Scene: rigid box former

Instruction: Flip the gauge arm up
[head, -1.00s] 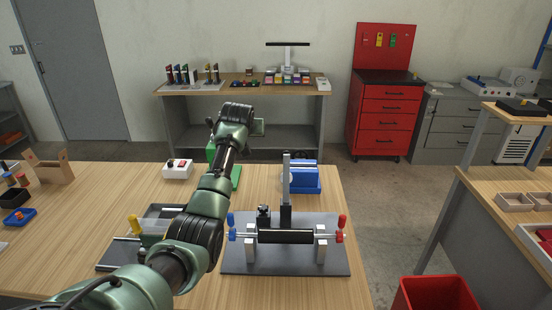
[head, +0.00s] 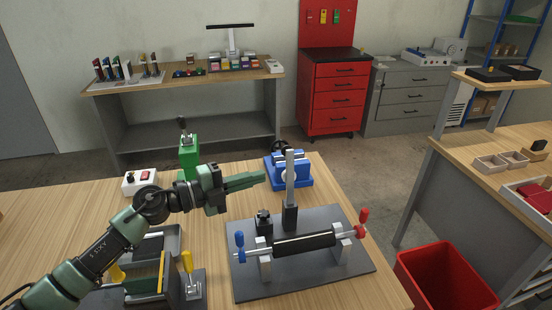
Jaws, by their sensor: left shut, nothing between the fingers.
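A fixture with a dark grey base plate (head: 330,275) sits on the wooden table. It carries a black roller (head: 304,243) between two light posts, with a blue knob (head: 239,240) at left and a red knob (head: 363,216) at right. An upright flat grey bar (head: 290,172) stands in a black block behind the roller; it looks like the gauge arm, but I cannot be sure. My left gripper (head: 262,178) is shut and empty, pointing right, its tips just left of the bar in the picture. A gap shows between them. My right gripper is out of view.
A blue device (head: 303,178) stands behind the bar and a green one (head: 189,158) behind my arm. A white box with a red button (head: 140,182) is at left. A yellow-handled tool (head: 187,262) stands near my forearm. A red bin (head: 445,277) is on the floor.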

